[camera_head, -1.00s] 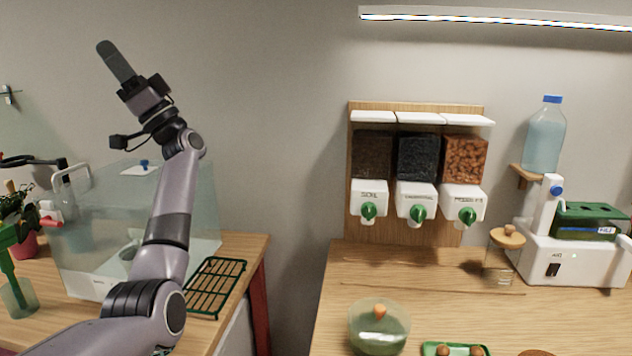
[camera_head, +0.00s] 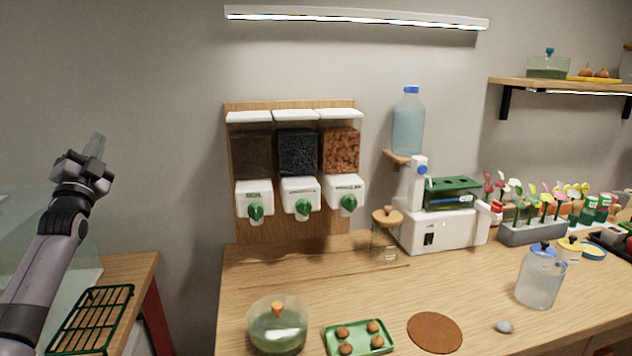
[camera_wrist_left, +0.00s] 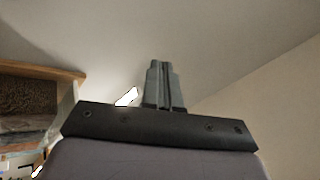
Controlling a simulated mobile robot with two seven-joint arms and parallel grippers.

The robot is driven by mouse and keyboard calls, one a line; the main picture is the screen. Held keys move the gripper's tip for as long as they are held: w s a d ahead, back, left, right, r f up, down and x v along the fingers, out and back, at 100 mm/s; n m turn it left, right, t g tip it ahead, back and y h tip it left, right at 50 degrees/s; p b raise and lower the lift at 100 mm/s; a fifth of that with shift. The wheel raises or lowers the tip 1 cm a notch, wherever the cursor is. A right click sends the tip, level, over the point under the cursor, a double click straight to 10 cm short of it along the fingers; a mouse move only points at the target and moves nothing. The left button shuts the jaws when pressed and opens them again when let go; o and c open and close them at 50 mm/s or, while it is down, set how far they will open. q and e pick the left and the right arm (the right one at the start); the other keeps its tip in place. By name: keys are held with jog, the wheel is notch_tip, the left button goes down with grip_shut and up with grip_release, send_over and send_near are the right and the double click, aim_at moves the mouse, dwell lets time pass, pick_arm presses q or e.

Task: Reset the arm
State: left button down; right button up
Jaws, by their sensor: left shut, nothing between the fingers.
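My left gripper (camera_head: 96,147) is raised at the left of the head view, in front of the bare wall, with its fingers pointing up. It is shut and empty. In the left wrist view its two fingers (camera_wrist_left: 163,84) stand side by side with nothing between them, against the wall and ceiling. The gripper is above the green rack (camera_head: 92,318) and left of the dispensers, touching neither. My right gripper is not in view.
Three wall dispensers (camera_head: 300,190) hang above the wooden counter (camera_head: 300,285). A glass bowl (camera_head: 277,325), a green tray (camera_head: 358,338), a white machine (camera_head: 450,232) and a water jar (camera_head: 540,275) stand on it. A gap separates the two counters.

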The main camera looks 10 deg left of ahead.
pick_arm(q)
jog(key=w+a+f+n+g, duration=0.2)
jog(key=a+f+n+g, duration=0.1)
jog(key=f+n+g, duration=0.55)
jog(key=s+d+f+m+h, duration=0.1)
jog(key=s+d+f, duration=0.3)
jog(key=f, duration=0.5)
jog(key=s+d+f+m+h, duration=0.1)
jog(key=s+d+f+h, duration=0.1)
jog(key=d+f, duration=0.6)
jog(key=s+d+f+m+h, duration=0.1)
jog(key=s+d+f, duration=0.25)
jog(key=f, duration=0.65)
jog(key=s+d+f+g+h, duration=0.2)
jog(key=s+d+f, duration=0.8)
jog(key=s, duration=0.2)
jog(key=s+d+f+g+h, duration=0.1)
jog(key=s+d, duration=0.3)
jog(key=s, duration=0.5)
jog(key=s+d+f+g+h, duration=0.1)
jog(key=s+d+f, duration=0.2)
jog(key=s, duration=0.6)
jog(key=shift+s+d+f+n+g, duration=0.3)
jog(key=shift+s+d+n+g, duration=0.1)
jog(key=shift+d, duration=0.55)
